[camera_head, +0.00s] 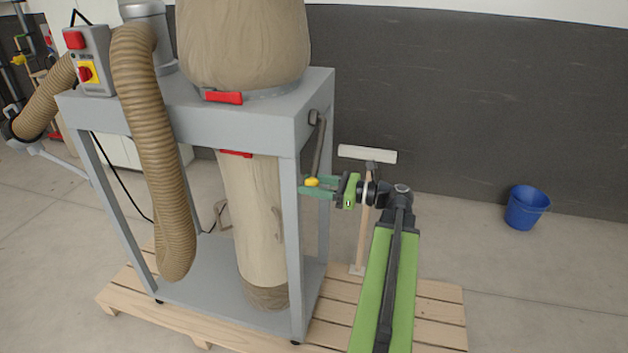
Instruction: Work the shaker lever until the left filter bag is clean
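A bulging tan-brown filter bag (243,42) stands on top of the grey frame (215,120), its top cut off by the picture edge. It is the only upper bag in view.
A paler bag (252,215) with a dark bottom hangs under the frame. A ribbed hose (152,150) and a switch box (88,62) are at left. A broom (367,155) stands upright behind my gripper. A blue bucket (527,207) stands right; floor around it is clear.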

